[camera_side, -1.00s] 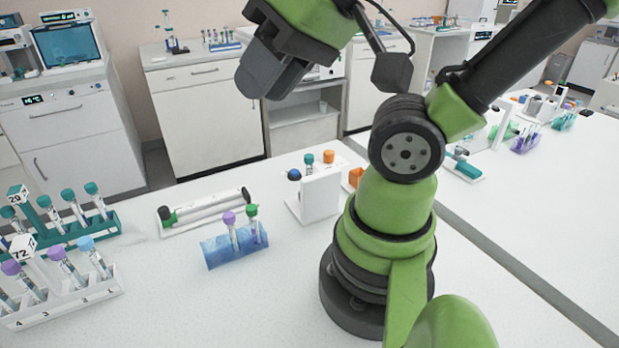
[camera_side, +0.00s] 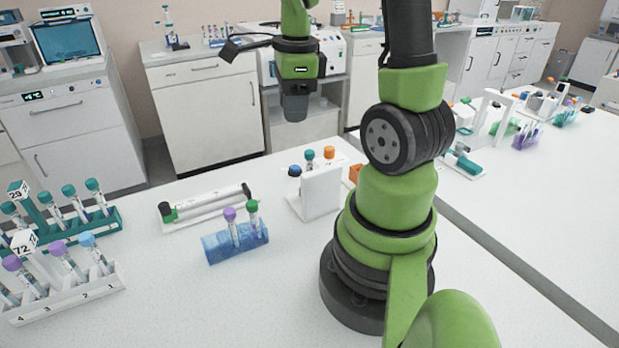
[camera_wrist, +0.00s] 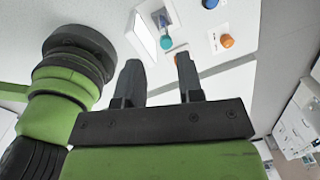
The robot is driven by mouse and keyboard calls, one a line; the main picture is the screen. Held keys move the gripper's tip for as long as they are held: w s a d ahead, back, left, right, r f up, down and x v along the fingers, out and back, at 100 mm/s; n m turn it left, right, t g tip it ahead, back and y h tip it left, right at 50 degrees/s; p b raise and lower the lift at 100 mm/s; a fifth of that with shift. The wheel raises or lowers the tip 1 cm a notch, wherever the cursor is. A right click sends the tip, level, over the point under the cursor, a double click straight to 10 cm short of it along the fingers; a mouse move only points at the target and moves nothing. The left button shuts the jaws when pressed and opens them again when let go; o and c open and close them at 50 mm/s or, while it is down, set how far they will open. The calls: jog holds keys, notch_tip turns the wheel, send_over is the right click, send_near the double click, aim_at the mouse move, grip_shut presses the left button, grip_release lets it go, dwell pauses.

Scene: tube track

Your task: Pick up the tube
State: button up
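My gripper (camera_side: 296,112) hangs pointing down above the far side of the bench, empty. Its two fingers (camera_wrist: 158,62) stand apart in the wrist view. Several capped tubes are in view, and I cannot tell which one the task means. A teal-capped tube (camera_wrist: 166,42) by the white holder and an orange cap (camera_wrist: 227,41) lie beyond the fingertips; a blue cap (camera_wrist: 210,4) is at the top edge. In the side view these caps are below the gripper, by the white holder (camera_side: 321,194). A purple-capped tube (camera_side: 231,225) and a green-capped tube (camera_side: 253,217) stand in a blue rack (camera_side: 222,250).
A teal rack (camera_side: 112,222) and a white rack (camera_side: 112,283) with capped tubes stand at the left. A white tray with a rod (camera_side: 204,208) lies behind the blue rack. Another station (camera_side: 465,165) is at the right. The front of the bench is clear.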

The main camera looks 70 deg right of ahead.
aim_at(310, 152)
jog(key=d+f+m, duration=0.1)
jog(key=s+d+f+m, duration=0.1)
jog(key=m, duration=0.1)
jog(key=shift+s+d+f+g, duration=0.15)
jog(key=shift+g, duration=0.15)
jog(key=shift+m, duration=0.5)
notch_tip(310, 152, down, 4)
jog(key=shift+s+d+f, duration=0.1)
jog(key=shift+f, duration=0.05)
jog(key=shift+s+f, duration=0.2)
jog(key=shift+f, duration=1.3)
jog(key=shift+s+f, duration=0.15)
jog(key=shift+f, duration=1.3)
jog(key=c, duration=0.5)
jog(key=shift+r, duration=0.1)
notch_tip(310, 152, up, 10)
jog(key=shift+f, duration=0.1)
